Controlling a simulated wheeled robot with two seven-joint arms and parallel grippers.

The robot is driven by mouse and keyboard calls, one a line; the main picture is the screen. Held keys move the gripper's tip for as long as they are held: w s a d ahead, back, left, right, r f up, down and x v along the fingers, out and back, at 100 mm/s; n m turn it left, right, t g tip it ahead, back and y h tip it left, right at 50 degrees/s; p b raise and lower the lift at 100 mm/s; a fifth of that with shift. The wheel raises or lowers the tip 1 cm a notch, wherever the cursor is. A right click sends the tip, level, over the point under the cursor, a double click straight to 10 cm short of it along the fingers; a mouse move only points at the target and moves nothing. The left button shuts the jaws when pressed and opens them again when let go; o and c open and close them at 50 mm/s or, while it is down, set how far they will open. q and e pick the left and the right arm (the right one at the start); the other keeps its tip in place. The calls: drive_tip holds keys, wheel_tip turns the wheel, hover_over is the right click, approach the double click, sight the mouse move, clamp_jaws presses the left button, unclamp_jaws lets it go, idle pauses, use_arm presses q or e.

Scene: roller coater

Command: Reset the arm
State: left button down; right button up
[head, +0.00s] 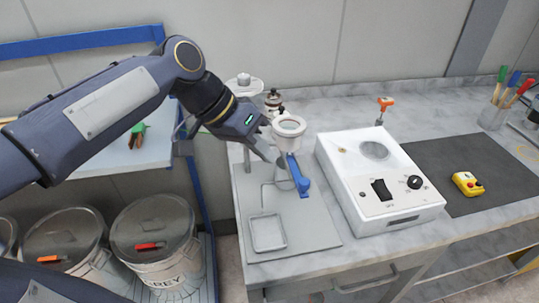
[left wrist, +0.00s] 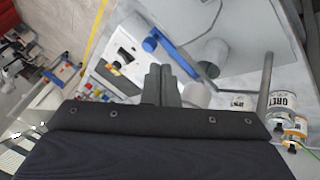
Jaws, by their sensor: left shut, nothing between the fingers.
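My left arm reaches in from the left, and its gripper (head: 277,158) is shut and empty above the workbench. It is right beside a white ring-topped cup (head: 289,126) and a blue handle (head: 300,176); I cannot tell if it touches them. In the left wrist view the two dark fingers (left wrist: 161,86) are together, with the blue part (left wrist: 172,52) beyond them. My right gripper is not in view.
A white box with a switch and knob (head: 378,185) stands right of the grey plate (head: 315,232). A yellow control (head: 467,184) lies on a dark mat (head: 440,155). Lidded buckets (head: 153,230) stand below the blue rack at left. The mat's left part is clear.

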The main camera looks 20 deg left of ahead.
use_arm(q)
drive_tip(key=shift+s+f, duration=0.1)
idle(0.3)
drive_tip(key=s+a+f+n+t+y, duration=0.1)
drive_tip(key=s+f+n, duration=0.1)
drive_tip(key=s+f, duration=0.4)
drive_tip(key=s+a+f+n+t+y+p, duration=0.1)
drive_tip(key=s+f+n, duration=0.2)
drive_tip(key=s+f, duration=0.4)
drive_tip(key=shift+s+f+y, duration=0.25)
drive_tip(key=shift+s+y, duration=0.05)
drive_tip(key=shift+s, duration=0.35)
